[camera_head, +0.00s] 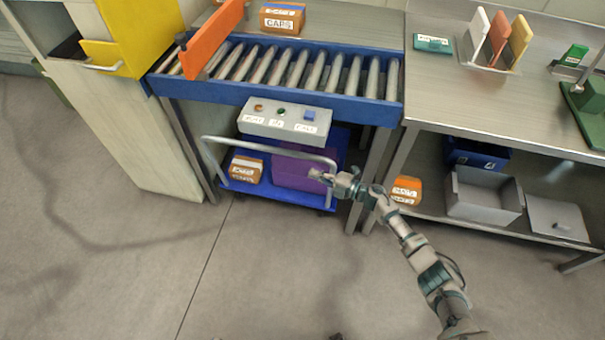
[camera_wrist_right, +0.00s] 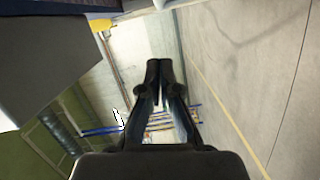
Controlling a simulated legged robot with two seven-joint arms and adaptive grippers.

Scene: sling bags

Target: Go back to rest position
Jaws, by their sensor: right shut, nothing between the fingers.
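My right arm comes in from the lower right in the head view. Its gripper (camera_head: 318,175) is in front of the cart below the roller conveyor, close to the cart's handle rail (camera_head: 270,147) in the picture; I cannot tell whether it touches. In the right wrist view the two dark fingers (camera_wrist_right: 165,68) are together, with nothing between them. My left gripper is not in the head view.
A blue-framed roller conveyor (camera_head: 300,72) carries a CAPS box (camera_head: 282,19) behind it. A button panel (camera_head: 290,119) hangs at its front. A blue cart (camera_head: 285,197) holds a purple bin (camera_head: 300,172). A steel table (camera_head: 450,90) stands right. The floor in front is clear.

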